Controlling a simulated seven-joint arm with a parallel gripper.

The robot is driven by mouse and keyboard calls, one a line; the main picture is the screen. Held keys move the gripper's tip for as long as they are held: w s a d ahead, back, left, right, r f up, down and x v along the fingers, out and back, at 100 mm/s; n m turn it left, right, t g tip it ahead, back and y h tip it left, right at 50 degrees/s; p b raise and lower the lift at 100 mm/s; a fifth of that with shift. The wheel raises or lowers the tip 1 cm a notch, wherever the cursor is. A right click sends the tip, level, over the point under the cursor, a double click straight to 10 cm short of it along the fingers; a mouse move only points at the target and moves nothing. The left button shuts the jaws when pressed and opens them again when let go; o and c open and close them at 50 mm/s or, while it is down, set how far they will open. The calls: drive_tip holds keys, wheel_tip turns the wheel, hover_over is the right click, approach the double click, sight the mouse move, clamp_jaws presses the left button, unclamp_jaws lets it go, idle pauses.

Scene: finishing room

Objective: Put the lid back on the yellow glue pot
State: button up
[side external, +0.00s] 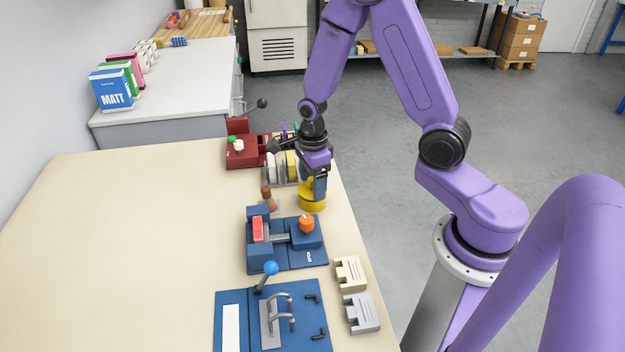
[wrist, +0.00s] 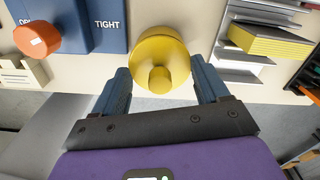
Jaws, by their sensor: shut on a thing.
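The yellow glue pot (side external: 312,204) stands near the table's right edge, directly below my gripper (side external: 318,186). In the wrist view, a round yellow lid with a small knob (wrist: 160,52) lies between the two blue fingers of my gripper (wrist: 162,84). My gripper is shut on the lid, one finger on each side. The lid is at or just above the pot's top; I cannot tell whether it is seated. The lid hides the pot's mouth, and the fingers partly cover the lid in the side view.
A blue clamp fixture with an orange knob (side external: 307,223) stands in front of the pot. A brown-topped bottle (side external: 268,196) is close on the left. A rack (side external: 280,168) and a red device (side external: 242,150) are behind. The table's left half (side external: 130,240) is clear.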

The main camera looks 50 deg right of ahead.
idle(0.4)
drive_tip(key=o, duration=1)
drive_tip(key=shift+o, duration=0.2)
drive_tip(key=shift+r, duration=0.1)
drive_tip(key=shift+r, duration=3.4)
drive_tip(key=shift+c, duration=0.3)
clamp_jaws()
drive_tip(key=shift+f, duration=2.2)
